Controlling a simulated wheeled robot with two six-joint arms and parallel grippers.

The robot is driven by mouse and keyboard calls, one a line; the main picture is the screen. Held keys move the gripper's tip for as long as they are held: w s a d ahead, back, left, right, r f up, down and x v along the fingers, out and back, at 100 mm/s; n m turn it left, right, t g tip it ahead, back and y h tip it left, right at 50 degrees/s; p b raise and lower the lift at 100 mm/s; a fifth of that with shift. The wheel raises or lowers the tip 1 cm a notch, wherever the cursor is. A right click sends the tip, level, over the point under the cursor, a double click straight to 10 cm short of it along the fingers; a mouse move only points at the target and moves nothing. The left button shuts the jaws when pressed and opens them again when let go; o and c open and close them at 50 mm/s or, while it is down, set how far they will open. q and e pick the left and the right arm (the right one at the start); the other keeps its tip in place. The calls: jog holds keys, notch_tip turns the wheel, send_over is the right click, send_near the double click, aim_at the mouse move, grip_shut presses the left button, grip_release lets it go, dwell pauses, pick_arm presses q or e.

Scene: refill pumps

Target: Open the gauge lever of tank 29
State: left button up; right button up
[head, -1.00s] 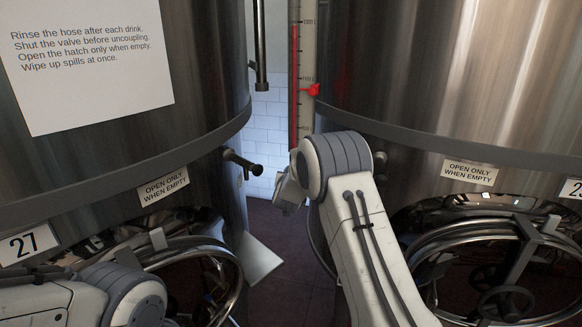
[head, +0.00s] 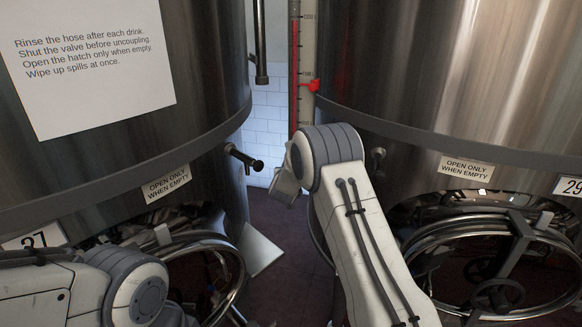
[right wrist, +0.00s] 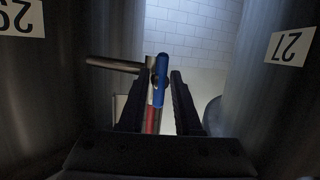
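Tank 29 (head: 450,70) is the big steel tank on the right, with its number plate (head: 570,187) at the right edge. A sight gauge (head: 295,70) with a red column stands beside it, between the tanks. In the head view, my right arm hides the lever and gripper tips. My left gripper is out of view.
Tank 27 (head: 90,150) stands at the left with a notice sheet (head: 95,65). A metal stub pipe (right wrist: 112,64) reaches the lever from the left. A black-handled valve (head: 243,158) juts from tank 27. Round hatches (head: 485,265) sit low on both tanks. The gap between tanks is narrow.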

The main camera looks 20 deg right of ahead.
jog(key=shift+o, duration=0.2)
jog(key=b+v, duration=0.3)
jog(key=v, duration=0.7)
jog(key=shift+s, duration=0.3)
jog(key=shift+a, duration=0.1)
jog(key=s+a+f+n+g+y, duration=0.1)
jog(key=s+a+f+g+y, duration=0.2)
jog(key=s, duration=0.7)
jog(key=s+f+n+g+y, duration=0.15)
jog(key=s+f+g, duration=0.25)
jog(key=s, duration=0.7)
jog(key=s+a+f+n+g+y, duration=0.1)
jog(key=s+a+f+n+g, duration=0.2)
jog(key=s, duration=0.7)
jog(key=s+a+r+n+g, duration=0.1)
jog(key=s+a+r+n, duration=0.2)
jog(key=s+a, duration=0.3)
jog(key=s+a+r+n+g+y, duration=0.1)
jog(key=s+a+r+n+g, duration=0.1)
jog(key=s+a, duration=0.4)
jog(key=shift+s+a+r+n+g, duration=0.35)
jog(key=shift+s+n, duration=0.3)
jog(key=shift+s, duration=0.6)
